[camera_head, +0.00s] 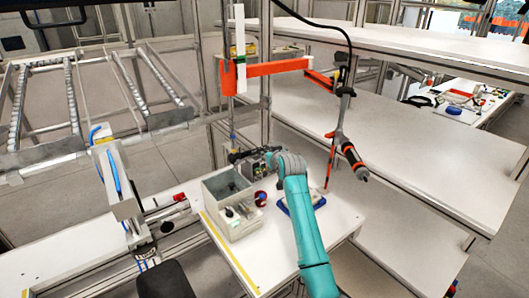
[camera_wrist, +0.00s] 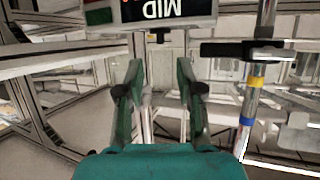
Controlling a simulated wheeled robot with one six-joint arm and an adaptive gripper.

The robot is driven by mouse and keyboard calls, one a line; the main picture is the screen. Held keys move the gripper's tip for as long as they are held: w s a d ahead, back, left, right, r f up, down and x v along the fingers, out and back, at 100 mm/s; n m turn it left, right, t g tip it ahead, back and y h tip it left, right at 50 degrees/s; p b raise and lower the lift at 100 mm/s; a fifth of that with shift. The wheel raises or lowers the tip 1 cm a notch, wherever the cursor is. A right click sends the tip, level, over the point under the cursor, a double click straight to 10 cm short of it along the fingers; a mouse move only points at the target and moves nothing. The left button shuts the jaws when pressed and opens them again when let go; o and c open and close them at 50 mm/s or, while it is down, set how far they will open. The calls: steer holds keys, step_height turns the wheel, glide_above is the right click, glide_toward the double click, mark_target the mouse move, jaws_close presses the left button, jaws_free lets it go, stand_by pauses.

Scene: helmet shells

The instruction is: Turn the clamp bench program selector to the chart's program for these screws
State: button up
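A grey box-shaped bench unit (camera_head: 213,190) stands on the white table, with an open top and small controls on its lower front. A dark knob-like control (camera_head: 229,212) is on that front; I cannot tell whether it is the selector or where it points. My gripper (camera_head: 240,155) is above and behind the box, apart from those controls. In the wrist view my gripper (camera_wrist: 159,78) has its fingers spread, with nothing between them. A panel (camera_wrist: 165,12) with the upside-down word "MID" is beyond the fingertips. I cannot make out a program chart or screws.
A red and blue round item (camera_head: 260,198) and a blue-edged tray (camera_head: 287,208) are right of the box. An upright banded pole (camera_wrist: 250,95) is right of my fingers. A hanging tool (camera_head: 350,155) is right of my arm.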

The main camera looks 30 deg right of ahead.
steer(key=x, duration=0.7)
jaws_close()
